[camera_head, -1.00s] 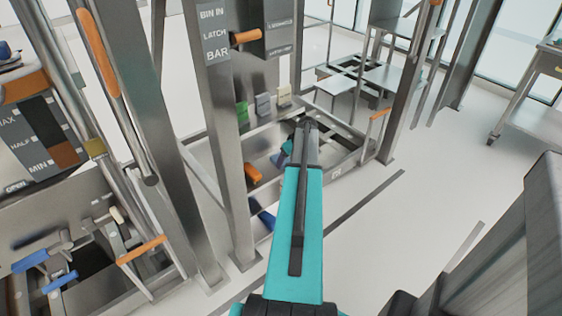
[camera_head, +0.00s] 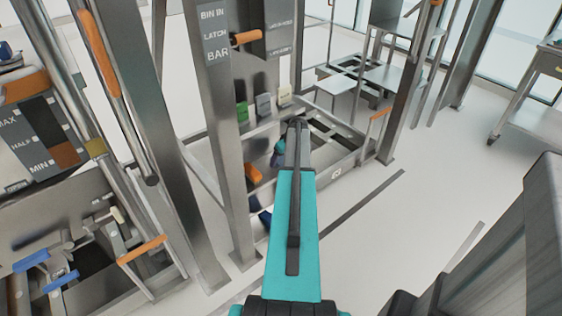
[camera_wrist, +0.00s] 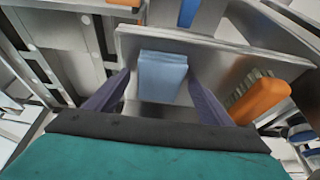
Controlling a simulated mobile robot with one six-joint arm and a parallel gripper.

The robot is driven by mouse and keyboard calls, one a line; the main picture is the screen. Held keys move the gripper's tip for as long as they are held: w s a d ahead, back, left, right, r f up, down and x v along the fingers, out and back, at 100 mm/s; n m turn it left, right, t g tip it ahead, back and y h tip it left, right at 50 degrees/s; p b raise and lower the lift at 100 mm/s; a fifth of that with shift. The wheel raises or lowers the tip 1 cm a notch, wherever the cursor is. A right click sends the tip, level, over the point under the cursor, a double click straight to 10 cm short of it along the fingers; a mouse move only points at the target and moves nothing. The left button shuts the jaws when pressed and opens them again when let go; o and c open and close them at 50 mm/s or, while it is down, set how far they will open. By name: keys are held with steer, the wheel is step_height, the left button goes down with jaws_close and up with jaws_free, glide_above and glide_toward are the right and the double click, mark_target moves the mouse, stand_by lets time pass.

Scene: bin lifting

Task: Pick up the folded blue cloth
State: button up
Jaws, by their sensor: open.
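The folded blue cloth (camera_wrist: 162,76) is a pale blue stacked block in the wrist view, on a metal surface. My gripper (camera_wrist: 158,88) is open, with its two dark fingers on the left and right of the cloth. I cannot tell whether the fingers touch it. In the head view my teal arm reaches into the metal frame, and its end hides the cloth there.
An orange-handled brush (camera_wrist: 260,97) lies close to the right finger; its orange also shows in the head view (camera_head: 254,174). A metal wall (camera_wrist: 215,52) stands behind the cloth. Upright posts (camera_head: 232,130) stand left of my arm. Open floor (camera_head: 400,230) is at the right.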

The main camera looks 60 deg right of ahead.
stand_by(0.4)
steer(key=c, duration=1.1)
steer(key=shift+r, duration=0.1)
steer(key=s+a, duration=0.2)
steer(key=s, duration=0.3)
steer(key=s+a, duration=0.1)
steer(key=s, duration=0.5)
steer(key=s+a+b, duration=0.1)
steer(key=s+a, duration=0.1)
steer(key=s, duration=0.4)
steer(key=shift+a, duration=0.35)
steer(key=o, duration=0.5)
steer(key=c, duration=0.4)
